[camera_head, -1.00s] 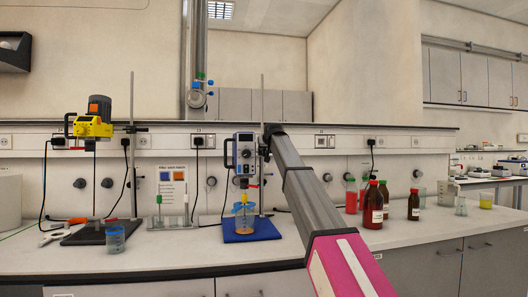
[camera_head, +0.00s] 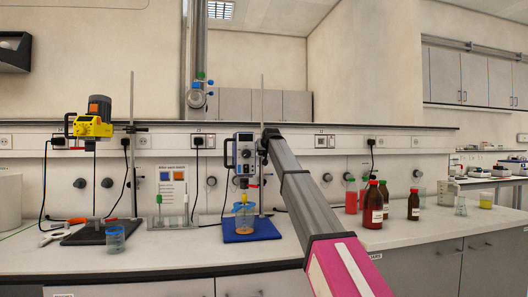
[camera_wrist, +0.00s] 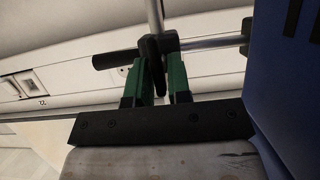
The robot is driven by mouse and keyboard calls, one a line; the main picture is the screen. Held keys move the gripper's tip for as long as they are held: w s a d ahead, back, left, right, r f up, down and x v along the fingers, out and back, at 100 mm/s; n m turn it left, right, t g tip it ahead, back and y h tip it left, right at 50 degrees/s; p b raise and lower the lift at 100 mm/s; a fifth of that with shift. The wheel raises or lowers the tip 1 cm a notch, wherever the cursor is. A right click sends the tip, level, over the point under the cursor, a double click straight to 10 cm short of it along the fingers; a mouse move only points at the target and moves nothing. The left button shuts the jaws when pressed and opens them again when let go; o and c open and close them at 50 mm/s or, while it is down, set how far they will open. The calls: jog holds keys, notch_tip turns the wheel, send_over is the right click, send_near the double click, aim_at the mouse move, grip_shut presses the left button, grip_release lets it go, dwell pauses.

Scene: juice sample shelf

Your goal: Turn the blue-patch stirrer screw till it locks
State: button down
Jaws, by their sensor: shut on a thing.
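In the head view my arm reaches to the right side of this stirrer, and my gripper's fingers cannot be made out there. In the wrist view my gripper (camera_wrist: 157,74) has green fingers shut on the black screw (camera_wrist: 151,79) at the rod clamp. Part of the screw is hidden between the fingers. Whether the screw is locked cannot be seen.
A blue surface (camera_wrist: 287,80) fills the right of the wrist view, close to my gripper. A yellow stirrer (camera_head: 93,124) stands on the left. Brown bottles (camera_head: 373,205) stand right of my arm. The front of the bench is mostly clear.

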jog(key=shift+w+d+f+m+t+y, duration=0.1)
jog(key=shift+d+f+m+t+y, duration=0.15)
jog(key=shift+m+y, duration=1.5)
jog(key=shift+d+f+m+t+y, duration=0.2)
jog(key=shift+m+y, duration=0.5)
jog(key=shift+m, duration=2)
jog(key=shift+w+d+f+m+t+y, duration=0.1)
jog(key=shift+d+f+m+t+y, duration=0.15)
jog(key=shift+m+y, duration=1.5)
jog(key=shift+m+h, duration=0.5)
jog(key=shift+m, duration=0.1)
jog(key=c, duration=1.1)
grip_release()
jog(key=shift+s, duration=0.15)
jog(key=v, duration=1)
jog(key=shift+s+d, duration=0.2)
jog(key=shift+d, duration=0.05)
